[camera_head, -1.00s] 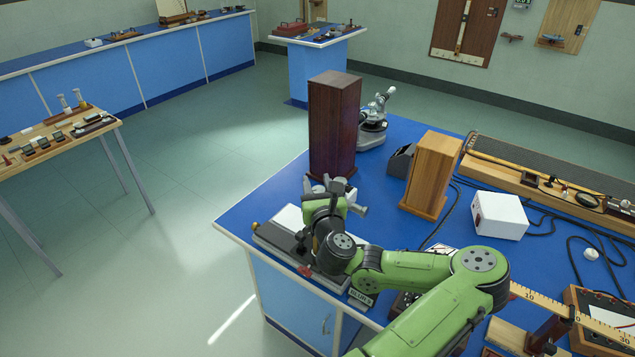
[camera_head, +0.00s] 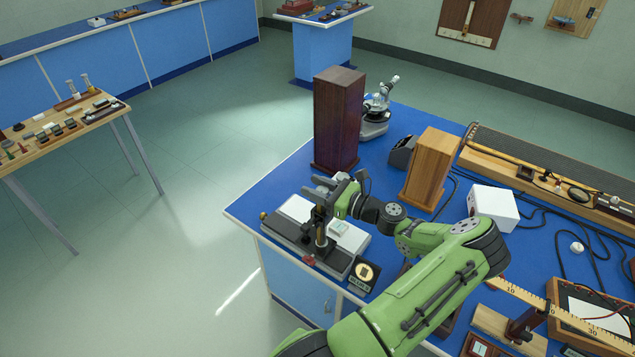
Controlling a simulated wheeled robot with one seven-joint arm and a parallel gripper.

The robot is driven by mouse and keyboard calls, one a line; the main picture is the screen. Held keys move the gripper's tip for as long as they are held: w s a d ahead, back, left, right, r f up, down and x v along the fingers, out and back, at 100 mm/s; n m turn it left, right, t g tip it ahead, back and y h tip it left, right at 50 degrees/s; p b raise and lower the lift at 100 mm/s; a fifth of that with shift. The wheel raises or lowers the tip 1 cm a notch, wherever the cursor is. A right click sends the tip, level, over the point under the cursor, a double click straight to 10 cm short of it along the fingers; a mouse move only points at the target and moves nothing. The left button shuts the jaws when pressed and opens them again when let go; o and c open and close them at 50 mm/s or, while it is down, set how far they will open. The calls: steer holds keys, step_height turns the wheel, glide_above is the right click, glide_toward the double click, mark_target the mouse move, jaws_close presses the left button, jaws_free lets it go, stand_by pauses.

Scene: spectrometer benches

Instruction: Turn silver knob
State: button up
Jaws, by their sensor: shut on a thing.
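A dark instrument with a white top plate (camera_head: 297,208) stands at the left corner of the blue bench. It has a black upright post with a brass-coloured part (camera_head: 321,232). My gripper (camera_head: 318,189) comes in from the right and is at the top of this post. Its jaws are shut on a small part there, apparently the silver knob, which is mostly hidden by the fingers. I cannot make out the knob's own outline or angle. A small black plaque with a gold disc (camera_head: 365,273) stands at the instrument's front right.
A tall dark wooden box (camera_head: 338,120) stands close behind my gripper, with a microscope (camera_head: 376,112) beyond it. A lighter wooden box (camera_head: 430,170) and a white box (camera_head: 493,206) stand to the right. Cables lie on the bench. The bench's left edge is close to the instrument.

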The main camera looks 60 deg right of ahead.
steer(key=n+y, duration=0.3)
steer(key=y, duration=0.1)
steer(key=shift+a+b, duration=0.15)
steer(key=shift+b, duration=0.2)
steer(key=n+y, duration=0.1)
steer(key=y, duration=0.1)
steer(key=n+g+y+b, duration=0.2)
steer(key=y, duration=0.1)
steer(key=shift+a+f+y, duration=0.1)
steer(key=shift+a+y, duration=0.15)
steer(key=shift+y, duration=0.05)
steer(key=n+g+y, duration=0.1)
steer(key=n+g+y+b, duration=0.2)
steer(key=y, duration=0.1)
steer(key=shift+s+a+n, duration=0.2)
steer(key=shift+a+n, duration=0.05)
steer(key=shift+n, duration=0.05)
steer(key=shift+s+a+n+g+y+b, duration=0.15)
steer(key=shift+n+g+y+b, duration=0.5)
steer(key=shift+n+g+y, duration=0.35)
steer(key=shift+g, duration=0.3)
steer(key=o, duration=1)
steer(key=shift+c, duration=0.2)
steer(key=shift+r, duration=0.2)
